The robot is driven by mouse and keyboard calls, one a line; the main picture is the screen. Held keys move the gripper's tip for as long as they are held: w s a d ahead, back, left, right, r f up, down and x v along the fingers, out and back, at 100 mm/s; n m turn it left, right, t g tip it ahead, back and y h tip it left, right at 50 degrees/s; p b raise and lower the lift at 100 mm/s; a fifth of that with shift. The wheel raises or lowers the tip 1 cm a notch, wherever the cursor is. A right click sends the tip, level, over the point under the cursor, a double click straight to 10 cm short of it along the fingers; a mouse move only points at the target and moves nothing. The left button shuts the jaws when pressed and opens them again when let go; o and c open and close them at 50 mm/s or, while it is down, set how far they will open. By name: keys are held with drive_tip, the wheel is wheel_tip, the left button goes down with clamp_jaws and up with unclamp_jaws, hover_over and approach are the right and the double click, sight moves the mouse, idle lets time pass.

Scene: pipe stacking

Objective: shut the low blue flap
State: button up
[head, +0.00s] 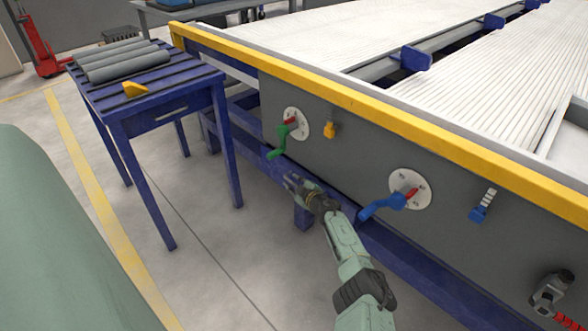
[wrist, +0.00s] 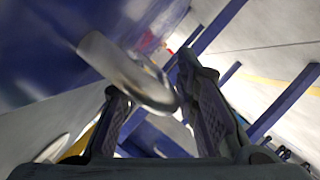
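My gripper (head: 293,184) is low in front of the grey side panel of the big line, below the green crank. In the wrist view my gripper's fingers (wrist: 160,100) are apart, so it is open. A pale, rounded metal piece (wrist: 128,72), blurred, lies between and beyond the fingertips; contact is not clear. A broad blue surface (wrist: 45,50) fills the upper left there; it may be the flap. In the head view a short blue part (head: 303,217) hangs just below my gripper. I cannot tell whether it is the flap or a leg.
A blue table (head: 168,108) with grey pipes (head: 128,64) and a yellow block (head: 134,90) stands at left. A green crank (head: 283,135) and a blue crank (head: 384,205) stick out from the panel. Open floor lies between table and line.

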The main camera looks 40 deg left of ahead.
drive_tip(key=shift+d, duration=0.1)
drive_tip(key=shift+d+r, duration=0.2)
drive_tip(key=shift+d, duration=0.3)
drive_tip(key=v, duration=1.1)
drive_tip(key=shift+s, duration=0.15)
drive_tip(key=shift+f, duration=0.1)
